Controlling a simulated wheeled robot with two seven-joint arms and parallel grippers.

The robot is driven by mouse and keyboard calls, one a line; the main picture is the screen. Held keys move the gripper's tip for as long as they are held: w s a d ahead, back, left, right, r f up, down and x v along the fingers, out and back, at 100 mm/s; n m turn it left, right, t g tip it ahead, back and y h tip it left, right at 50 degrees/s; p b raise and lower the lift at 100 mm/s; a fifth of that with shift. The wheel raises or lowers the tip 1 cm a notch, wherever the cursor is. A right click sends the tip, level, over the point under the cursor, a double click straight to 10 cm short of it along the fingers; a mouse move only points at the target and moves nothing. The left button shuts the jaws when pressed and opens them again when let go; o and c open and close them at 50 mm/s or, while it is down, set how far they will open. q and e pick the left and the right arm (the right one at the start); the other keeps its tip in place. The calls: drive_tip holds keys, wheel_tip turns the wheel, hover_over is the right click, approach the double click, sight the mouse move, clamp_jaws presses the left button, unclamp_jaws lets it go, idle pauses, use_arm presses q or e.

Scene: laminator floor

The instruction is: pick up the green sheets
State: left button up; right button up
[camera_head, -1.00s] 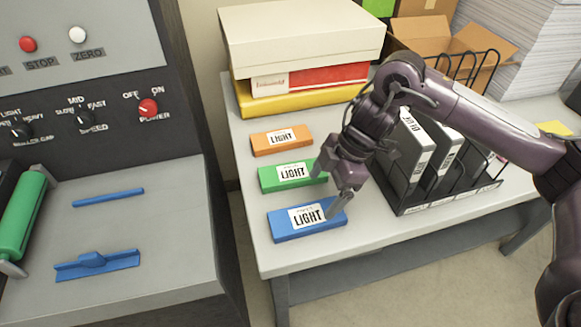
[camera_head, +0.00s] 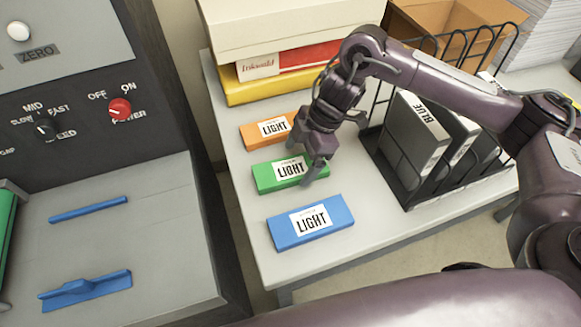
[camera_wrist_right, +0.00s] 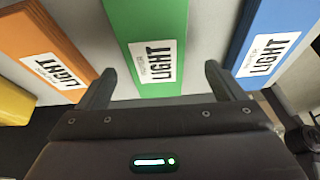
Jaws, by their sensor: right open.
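The green sheets (camera_head: 264,178) are a flat green pack with a white LIGHT label, lying on the grey table between an orange pack and a blue pack. They also show in the right wrist view (camera_wrist_right: 155,20), centred ahead of the fingers. My right gripper (camera_head: 303,168) is open and empty, with its fingers over the right end of the green pack. In the right wrist view my right gripper (camera_wrist_right: 160,88) has its fingers spread to either side of the green pack. I cannot tell whether they touch it. My left gripper is not in view.
The orange pack (camera_head: 250,134) lies behind and the blue pack (camera_head: 340,212) in front, both close by. A stack of boxes (camera_head: 280,30) stands at the back. A black wire rack (camera_head: 410,200) with binders is at the right. The laminator (camera_head: 150,220) stands left, across a gap.

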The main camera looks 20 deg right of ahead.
sight(292, 168)
drive_tip(key=x, duration=0.2)
drive_tip(key=shift+w+a+f, duration=0.2)
drive_tip(key=shift+w+f, duration=0.1)
drive_tip(key=shift+a+f+p, duration=0.15)
drive_tip(key=shift+f+p, duration=0.15)
drive_tip(key=shift+f, duration=0.05)
drive_tip(key=c, duration=0.7)
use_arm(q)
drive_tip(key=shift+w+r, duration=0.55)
use_arm(e)
drive_tip(key=c, duration=0.5)
